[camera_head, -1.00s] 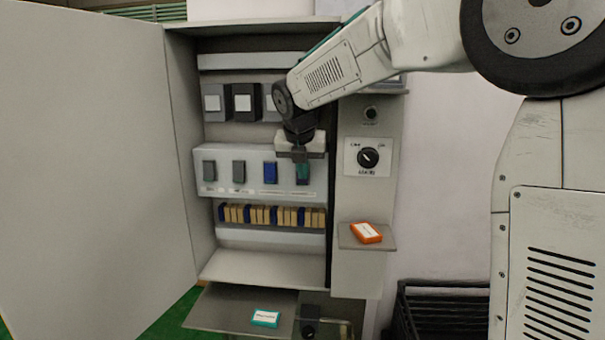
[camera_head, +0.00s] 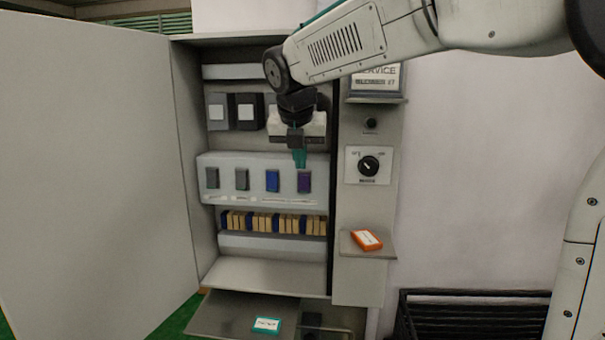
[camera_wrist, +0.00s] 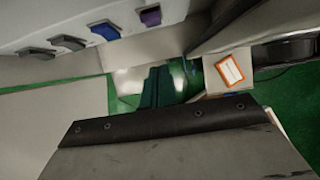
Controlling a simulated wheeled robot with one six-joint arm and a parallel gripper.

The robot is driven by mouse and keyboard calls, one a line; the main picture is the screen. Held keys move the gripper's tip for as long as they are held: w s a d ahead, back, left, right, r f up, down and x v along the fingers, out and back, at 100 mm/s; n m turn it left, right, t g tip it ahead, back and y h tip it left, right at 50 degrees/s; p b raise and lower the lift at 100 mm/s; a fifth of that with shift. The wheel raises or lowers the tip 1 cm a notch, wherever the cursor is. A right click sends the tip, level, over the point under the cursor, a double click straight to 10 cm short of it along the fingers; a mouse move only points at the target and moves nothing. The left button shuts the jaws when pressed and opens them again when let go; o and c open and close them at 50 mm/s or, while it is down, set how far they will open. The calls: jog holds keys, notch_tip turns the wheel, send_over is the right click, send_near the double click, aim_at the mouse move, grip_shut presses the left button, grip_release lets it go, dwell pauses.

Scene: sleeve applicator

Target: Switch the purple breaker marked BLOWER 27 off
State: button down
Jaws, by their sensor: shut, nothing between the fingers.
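The purple breaker (camera_head: 304,181) is the rightmost in a row on a pale panel (camera_head: 205,186) inside the open cabinet. It also shows at the top of the wrist view (camera_wrist: 150,16). Its label and its on or off position are too small to read. My gripper (camera_head: 299,160) is shut and empty, its teal fingers pointing down just above the purple breaker in the head view. The wrist view shows the closed fingers (camera_wrist: 160,86) apart from the breaker.
A blue breaker (camera_head: 272,181) and two grey breakers (camera_head: 242,179) stand to the left. A rotary switch (camera_head: 369,166) is on the right column, above a shelf with an orange-edged card (camera_head: 367,240). A teal-edged card (camera_head: 266,325) lies on the lower tray. The cabinet door (camera_head: 95,170) stands open at left.

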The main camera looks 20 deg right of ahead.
jog(key=shift+v, duration=1.7)
jog(key=shift+s+f, duration=0.1)
jog(key=shift+s, duration=0.05)
jog(key=s+d+f+m+g, duration=0.1)
jog(key=s+f+m, duration=0.5)
jog(key=s+m, duration=0.4)
jog(key=s+d+f+m+g+y, duration=0.1)
jog(key=s+d+f+m, duration=0.1)
jog(key=s+f+m, duration=0.4)
jog(key=s+d+f+m+g+y, duration=0.1)
jog(key=s+f+m, duration=0.4)
jog(key=s+m, duration=0.9)
jog(key=s, duration=0.3)
jog(key=shift+s+d+f+m+g, duration=0.2)
jog(key=shift+d+f+m+g, duration=0.1)
jog(key=shift+d+f, duration=0.1)
